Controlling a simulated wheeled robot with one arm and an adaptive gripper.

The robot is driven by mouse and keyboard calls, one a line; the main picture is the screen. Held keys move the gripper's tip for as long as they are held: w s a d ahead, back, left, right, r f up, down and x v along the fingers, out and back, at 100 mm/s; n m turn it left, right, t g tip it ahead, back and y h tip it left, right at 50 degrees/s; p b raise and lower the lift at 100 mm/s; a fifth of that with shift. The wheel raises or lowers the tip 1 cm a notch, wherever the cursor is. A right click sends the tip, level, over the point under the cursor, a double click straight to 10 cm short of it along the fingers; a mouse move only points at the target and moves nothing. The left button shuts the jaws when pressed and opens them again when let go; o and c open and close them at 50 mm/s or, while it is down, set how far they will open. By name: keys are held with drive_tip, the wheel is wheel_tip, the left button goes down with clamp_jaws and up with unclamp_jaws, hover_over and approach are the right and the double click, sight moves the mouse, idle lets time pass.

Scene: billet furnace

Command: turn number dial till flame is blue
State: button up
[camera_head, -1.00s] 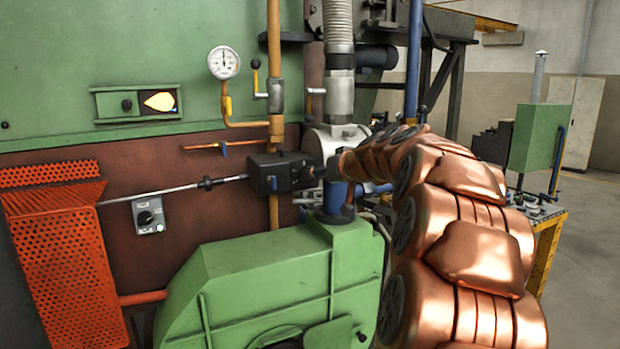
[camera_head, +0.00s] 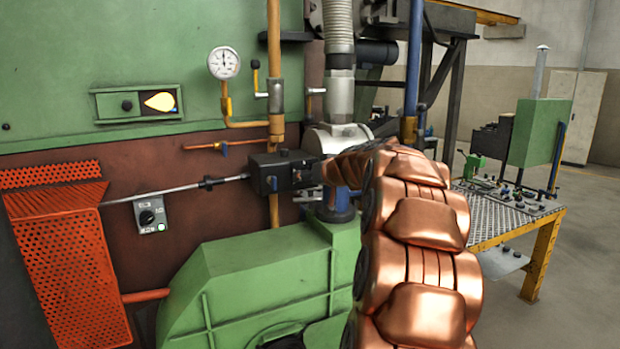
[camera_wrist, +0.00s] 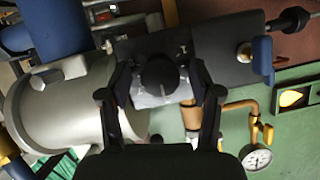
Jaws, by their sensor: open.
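The number dial (camera_wrist: 158,75) is a dark round knob over a pale marked plate, on the black control box (camera_head: 275,170). In the head view my arm's end is at the box's right side, and the dial is hard to make out there. In the wrist view my gripper (camera_wrist: 162,88) is open, one finger on each side of the dial. I cannot tell whether the fingers touch it. The flame (camera_head: 159,101) in the furnace window is yellow, with a little blue at its right edge; it also shows yellow in the wrist view (camera_wrist: 291,98).
A pressure gauge (camera_head: 224,63) on yellow pipe is above the box. A rod (camera_head: 170,190) runs left from the box to an orange perforated guard (camera_head: 65,250). A green blower housing (camera_head: 260,280) stands below. A yellow-framed table (camera_head: 510,215) is at right.

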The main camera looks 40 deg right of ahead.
drive_tip(key=c, duration=1.1)
drive_tip(key=shift+c, duration=0.2)
drive_tip(key=shift+f, duration=0.1)
drive_tip(key=m+t+y+b, duration=0.1)
drive_tip(key=m, duration=0.2)
drive_tip(key=m+t+y+b, duration=0.1)
drive_tip(key=m+y+b, duration=0.1)
drive_tip(key=m, duration=0.1)
drive_tip(key=shift+f+y, duration=0.15)
drive_tip(key=shift+y, duration=0.15)
drive_tip(key=shift+d+m+t+y+b, duration=0.1)
drive_tip(key=shift+m+t+y+b, duration=0.35)
drive_tip(key=shift+m, duration=0.65)
